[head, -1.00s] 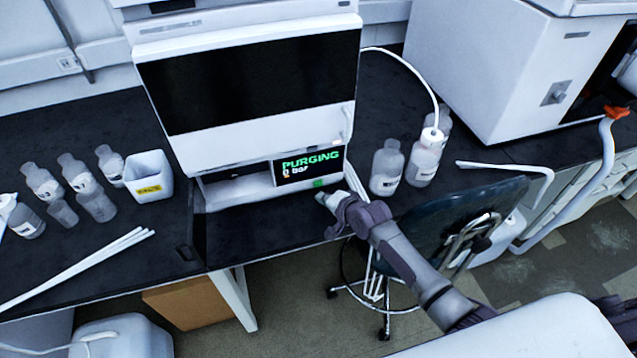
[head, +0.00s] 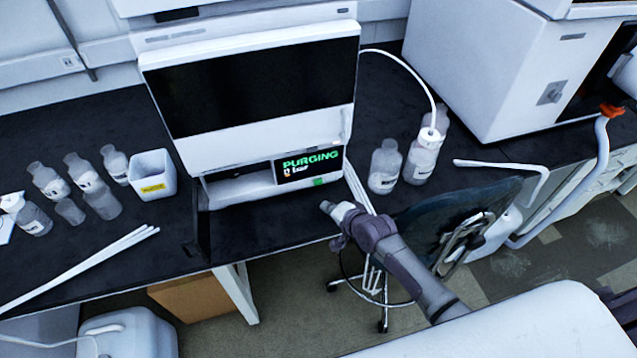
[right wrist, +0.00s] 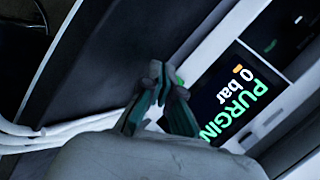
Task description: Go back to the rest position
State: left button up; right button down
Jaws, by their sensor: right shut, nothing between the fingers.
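My right gripper (head: 328,208) is shut and empty. In the head view it is over the front edge of the black bench, just below the white chromatography instrument (head: 240,150). The instrument's small screen (head: 309,165) reads "PURGING", and a green button (head: 319,181) sits below it, apart from the gripper. In the right wrist view the fingertips (right wrist: 165,82) are together, and the screen (right wrist: 238,97) reads "PURGIN" and "0 bar". My left gripper does not show in either view.
Bottles (head: 385,165) stand right of the instrument, with a white tube running into one. Several bottles (head: 83,172) and a white bin (head: 153,176) stand left. A dark stool (head: 450,225) is close beside my right arm. White tubes (head: 90,262) lie on the bench.

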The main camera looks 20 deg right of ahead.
jog(key=s+n, duration=0.1)
jog(key=s, duration=0.1)
jog(key=s+a+n+g, duration=0.1)
jog(key=s, duration=0.1)
jog(key=s+a+n, duration=0.1)
jog(key=s, duration=0.1)
jog(key=shift+s+r+g, duration=0.2)
jog(key=shift+s+g, duration=0.05)
jog(key=shift+g, duration=0.05)
jog(key=s+d+r+n+g+h, duration=0.25)
jog(key=s+r+n, duration=0.25)
jog(key=s, duration=0.7)
jog(key=s+d+r+n+g+h, duration=0.1)
jog(key=s+d+r+n+g, duration=0.3)
jog(key=s, duration=0.9)
notch_tip(320, 180, down, 27)
jog(key=s+a+n, duration=0.1)
jog(key=s+d+f+g, duration=0.1)
jog(key=s+d+f, duration=0.1)
jog(key=s+f, duration=1.3)
jog(key=shift+s+d+f, duration=0.15)
jog(key=shift+s+d, duration=0.25)
jog(key=shift+s, duration=0.3)
